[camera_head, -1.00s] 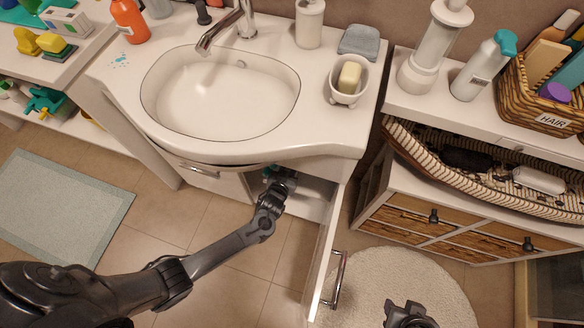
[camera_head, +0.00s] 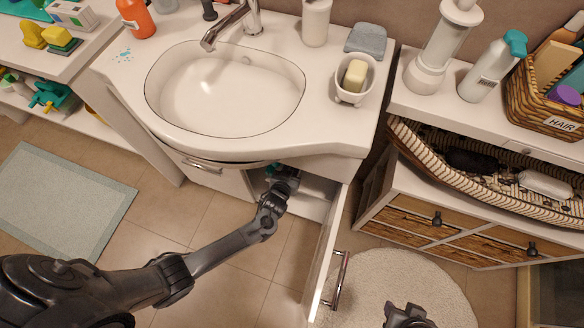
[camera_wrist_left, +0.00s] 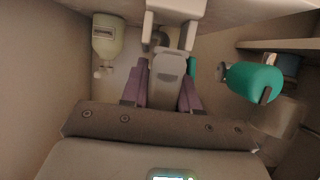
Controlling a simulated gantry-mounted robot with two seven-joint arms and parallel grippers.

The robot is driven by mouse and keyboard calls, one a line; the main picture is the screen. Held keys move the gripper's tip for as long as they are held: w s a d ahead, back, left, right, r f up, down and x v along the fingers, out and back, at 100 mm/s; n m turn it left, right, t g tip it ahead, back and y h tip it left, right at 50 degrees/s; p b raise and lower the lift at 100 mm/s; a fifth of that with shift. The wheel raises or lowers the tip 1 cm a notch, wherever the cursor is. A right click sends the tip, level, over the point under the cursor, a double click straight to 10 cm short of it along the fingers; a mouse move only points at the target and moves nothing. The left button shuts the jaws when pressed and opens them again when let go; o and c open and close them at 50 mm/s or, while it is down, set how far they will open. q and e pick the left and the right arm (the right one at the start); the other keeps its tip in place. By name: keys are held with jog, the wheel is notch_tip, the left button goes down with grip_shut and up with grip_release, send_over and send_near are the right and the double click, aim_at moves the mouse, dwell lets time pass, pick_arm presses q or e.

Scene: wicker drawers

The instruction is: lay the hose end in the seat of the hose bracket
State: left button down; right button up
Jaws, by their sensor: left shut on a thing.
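My left gripper (camera_head: 279,180) reaches into the open cabinet under the sink, its tips hidden from the head view. In the left wrist view its purplish fingers (camera_wrist_left: 162,90) are shut on a grey piece, which looks like the hose end (camera_wrist_left: 169,68). A pale fork-shaped piece with two prongs, apparently the hose bracket (camera_wrist_left: 178,8), is at the top, just beyond the hose end. The hose end's tip lies between or just below the prongs; I cannot tell whether it touches the seat. My right gripper (camera_head: 408,316) is at the bottom edge; its fingers are not clear.
The open cabinet door (camera_head: 326,250) stands right of my left arm. The sink (camera_head: 225,140) is overhead.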

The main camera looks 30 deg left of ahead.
pick_arm(q)
jog(key=shift+f+b, duration=0.4)
jog(key=shift+f, duration=0.15)
jog(key=c, duration=1)
grip_release()
jog(key=shift+o, duration=1.1)
jog(key=shift+d, duration=0.25)
jog(key=shift+a, duration=0.15)
jog(key=shift+f, duration=0.1)
